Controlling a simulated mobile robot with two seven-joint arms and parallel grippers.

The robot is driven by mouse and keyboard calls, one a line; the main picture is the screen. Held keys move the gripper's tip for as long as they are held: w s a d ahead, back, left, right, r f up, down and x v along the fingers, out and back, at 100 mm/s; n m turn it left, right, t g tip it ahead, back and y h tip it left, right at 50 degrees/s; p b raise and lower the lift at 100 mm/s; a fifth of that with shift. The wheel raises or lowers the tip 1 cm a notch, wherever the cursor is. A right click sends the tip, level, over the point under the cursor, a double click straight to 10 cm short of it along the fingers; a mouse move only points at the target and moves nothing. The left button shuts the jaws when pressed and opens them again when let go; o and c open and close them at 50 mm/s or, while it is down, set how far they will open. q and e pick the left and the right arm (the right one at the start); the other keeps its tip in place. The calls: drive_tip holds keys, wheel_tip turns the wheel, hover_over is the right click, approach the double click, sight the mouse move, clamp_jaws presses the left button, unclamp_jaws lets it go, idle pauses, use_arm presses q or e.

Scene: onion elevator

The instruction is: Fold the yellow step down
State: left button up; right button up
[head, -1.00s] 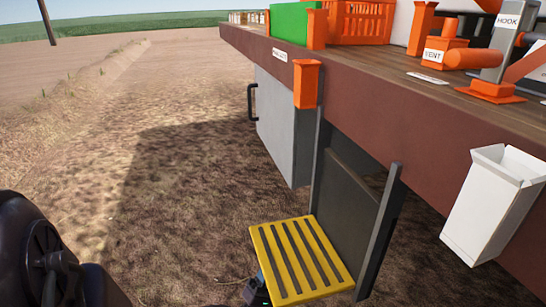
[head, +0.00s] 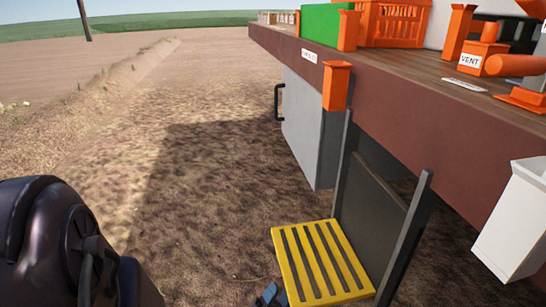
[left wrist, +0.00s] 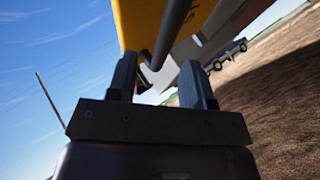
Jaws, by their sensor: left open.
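The yellow step (head: 318,262), a slatted plate, lies about level in the head view, sticking out from a dark panel between two dark posts. My left gripper (head: 268,296) is low at the step's near left corner, partly cut off by the bottom edge. In the left wrist view, my left gripper (left wrist: 157,75) has its two fingers apart. The step's yellow side (left wrist: 138,22) and a dark bar show just beyond the fingers. I cannot tell whether the fingers touch the step. My right gripper is in neither view.
A brown deck edge (head: 400,115) runs above the step, with an orange post bracket (head: 336,86) on it. A grey cabinet (head: 312,130) with a dark handle hangs behind the step. A white bin (head: 512,222) hangs at the right. Open soil (head: 190,220) lies to the left.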

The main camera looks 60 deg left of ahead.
use_arm(q)
drive_tip(key=shift+v, duration=2.1)
drive_tip(key=shift+s, duration=0.1)
drive_tip(key=shift+d+f, duration=0.1)
